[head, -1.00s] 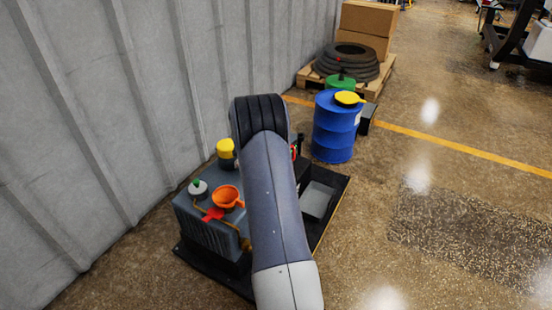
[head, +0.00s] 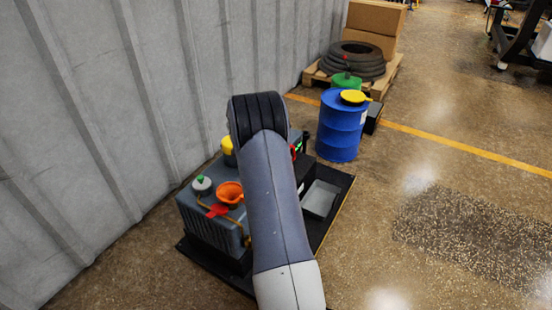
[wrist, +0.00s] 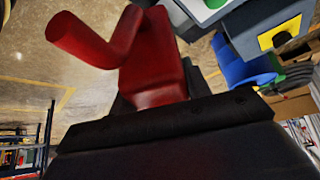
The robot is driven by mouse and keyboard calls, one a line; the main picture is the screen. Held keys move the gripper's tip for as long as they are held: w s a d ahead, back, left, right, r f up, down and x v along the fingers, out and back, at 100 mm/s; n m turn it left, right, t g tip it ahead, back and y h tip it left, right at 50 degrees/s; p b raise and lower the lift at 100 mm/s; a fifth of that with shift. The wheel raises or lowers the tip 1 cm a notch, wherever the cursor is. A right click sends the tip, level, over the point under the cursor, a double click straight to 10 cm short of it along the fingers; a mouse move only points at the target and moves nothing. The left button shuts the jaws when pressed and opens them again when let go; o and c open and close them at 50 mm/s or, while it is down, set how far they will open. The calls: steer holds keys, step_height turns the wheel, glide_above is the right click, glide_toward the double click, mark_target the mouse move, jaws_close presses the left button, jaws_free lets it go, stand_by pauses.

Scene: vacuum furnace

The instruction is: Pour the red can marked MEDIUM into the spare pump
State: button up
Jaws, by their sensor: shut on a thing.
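The spare pump (head: 208,222) is a grey finned unit on a black tray beside the wall in the head view. An orange funnel (head: 230,193) sits in its top, with a red tag in front of it and a green-topped cap (head: 201,185) to the left. My arm crosses in front of the pump's right part and hides my gripper in the head view. In the wrist view my gripper (wrist: 175,112) is shut on a red can (wrist: 150,68), whose wide spout (wrist: 85,40) points to the upper left. No marking on the can is readable.
A blue drum (head: 340,128) with a yellow funnel (head: 353,97) stands behind the pump. A grey open bin (head: 320,198) is at the tray's right side. A pallet with hoses and boxes is farther back. Open floor lies to the right.

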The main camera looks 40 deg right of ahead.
steer(key=shift+h, duration=0.5)
steer(key=shift+w+a+f+b, duration=0.15)
steer(key=shift+a+f+b, duration=0.15)
steer(key=shift+a, duration=0.4)
steer(key=shift+w+a+f+b, duration=0.15)
steer(key=shift+a+b, duration=0.2)
steer(key=shift+a, duration=0.4)
steer(key=shift+w+a+f+b, duration=0.15)
steer(key=shift+a+f+b, duration=0.15)
steer(key=shift+a, duration=0.4)
steer(key=shift+r+g+h+b, duration=0.3)
steer(key=shift+r+h+b, duration=0.05)
steer(key=shift+r+h, duration=0.75)
steer(key=shift+r+h, duration=0.3)
steer(key=shift+r, duration=0.15)
steer(key=shift+a+r+g+h, duration=0.15)
steer(key=shift+r+g+h, duration=0.05)
steer(key=shift+r+h, duration=0.55)
steer(key=shift+a+r+g+h, duration=0.1)
steer(key=shift+r+g+h, duration=0.1)
steer(key=shift+r+h, duration=0.55)
steer(key=shift+w+a+r+h+b, duration=0.1)
steer(key=shift+a+r+h+b, duration=0.45)
steer(key=shift+b, duration=0.7)
steer(key=shift+w+a+r+h+b, duration=0.1)
steer(key=shift+r+h+b, duration=0.25)
steer(key=shift+h+b, duration=0.7)
steer(key=shift+f+b, duration=0.1)
steer(key=shift+b, duration=0.3)
